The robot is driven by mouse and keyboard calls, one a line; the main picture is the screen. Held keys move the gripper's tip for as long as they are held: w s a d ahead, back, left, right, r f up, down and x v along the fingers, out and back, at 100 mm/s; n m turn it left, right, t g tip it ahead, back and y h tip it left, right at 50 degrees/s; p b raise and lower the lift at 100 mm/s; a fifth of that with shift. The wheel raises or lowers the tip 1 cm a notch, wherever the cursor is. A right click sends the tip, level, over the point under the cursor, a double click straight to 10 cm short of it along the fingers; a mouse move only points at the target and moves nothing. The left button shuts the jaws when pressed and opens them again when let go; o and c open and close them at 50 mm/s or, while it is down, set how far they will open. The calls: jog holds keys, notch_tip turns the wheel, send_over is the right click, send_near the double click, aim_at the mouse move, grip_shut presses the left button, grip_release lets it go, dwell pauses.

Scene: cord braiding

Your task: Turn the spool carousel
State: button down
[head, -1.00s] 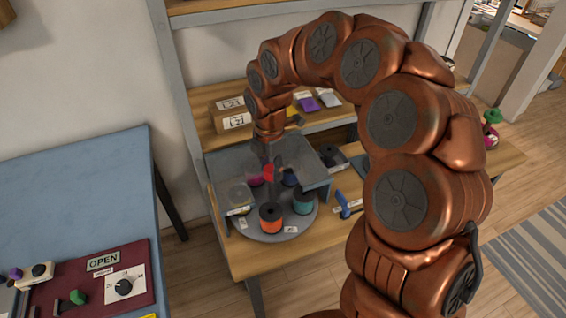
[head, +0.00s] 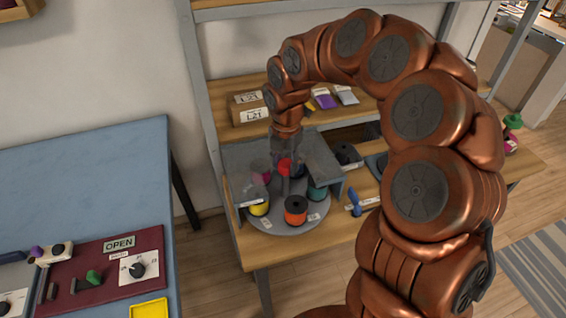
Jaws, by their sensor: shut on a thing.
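The spool carousel is a round grey turntable (head: 272,222) on the wooden table, under a grey cover (head: 242,158). Several spools stand on it: a yellow one (head: 259,203) at the left, an orange one (head: 296,212) at the front, a teal one (head: 317,190) at the right and a magenta one (head: 261,172) at the back. A red knob (head: 284,167) shows at the middle. My gripper (head: 285,168) reaches down through the cover's opening and is shut on the red knob. Its fingertips are small and partly hidden here.
A blue-handled tool (head: 355,202) lies right of the carousel. A dark spool-like object (head: 345,154) stands behind it. Labelled boxes (head: 250,112) sit on the shelf above. A blue table (head: 90,190) with a dark red control panel (head: 110,268) stands at the left.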

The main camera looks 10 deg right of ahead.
jog(key=shift+s+f, duration=0.15)
dwell(0.3)
jog(key=c, duration=0.6)
grip_release()
jog(key=shift+r, duration=6.1)
